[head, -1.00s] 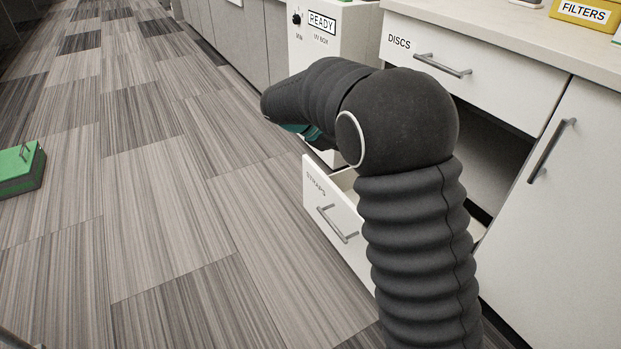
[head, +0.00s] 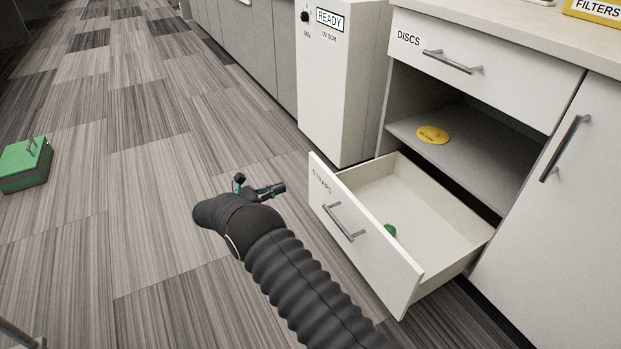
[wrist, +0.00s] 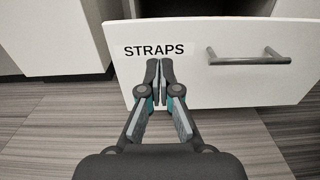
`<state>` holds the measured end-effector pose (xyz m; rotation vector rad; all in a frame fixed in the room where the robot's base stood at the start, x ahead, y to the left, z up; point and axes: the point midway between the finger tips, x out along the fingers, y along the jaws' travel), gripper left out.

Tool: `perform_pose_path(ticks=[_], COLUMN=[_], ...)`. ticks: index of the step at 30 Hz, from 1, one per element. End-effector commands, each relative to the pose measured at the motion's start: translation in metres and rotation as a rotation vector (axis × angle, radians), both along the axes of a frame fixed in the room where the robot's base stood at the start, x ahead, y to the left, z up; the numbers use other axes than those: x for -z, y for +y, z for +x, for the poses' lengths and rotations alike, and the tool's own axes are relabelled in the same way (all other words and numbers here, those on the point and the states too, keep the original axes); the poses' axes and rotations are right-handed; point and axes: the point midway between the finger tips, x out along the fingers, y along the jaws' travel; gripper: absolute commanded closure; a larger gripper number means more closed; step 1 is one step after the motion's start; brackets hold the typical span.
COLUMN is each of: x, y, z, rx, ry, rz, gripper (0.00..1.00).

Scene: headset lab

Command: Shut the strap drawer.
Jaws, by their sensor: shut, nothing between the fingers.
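The strap drawer (head: 365,238) is a white drawer marked STRAPS, pulled well out of the cabinet, with a grey bar handle (head: 343,222) on its front. A small green item (head: 390,229) lies inside it. My gripper (head: 262,188) is shut and empty, out in front of the drawer's left end. In the wrist view the drawer front (wrist: 225,85) fills the middle, with its handle (wrist: 250,57) to the right. My closed fingertips (wrist: 160,65) show just below the STRAPS label, left of the handle. I cannot tell whether they touch the front.
An open shelf with a yellow disc (head: 433,134) is above the drawer, under the shut DISCS drawer (head: 480,65). A white UV box (head: 345,90) stands to the left of the cabinet. A green case (head: 24,165) sits on the floor far left. The floor between is clear.

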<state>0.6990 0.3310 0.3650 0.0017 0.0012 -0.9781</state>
Motion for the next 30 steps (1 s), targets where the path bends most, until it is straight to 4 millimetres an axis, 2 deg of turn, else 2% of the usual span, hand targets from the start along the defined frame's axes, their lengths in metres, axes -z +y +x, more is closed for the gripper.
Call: perform_pose_path(ticks=[5,21,30], x=[0.001,0.001,0.001], y=[-0.012,-0.091,-0.113], z=[0.008,0.062,0.077], rx=[0.000,0.000,-0.001], ry=[-0.001,-0.001,-0.001], rz=[-0.004,-0.003,-0.003], gripper=[1.00,1.00,1.00])
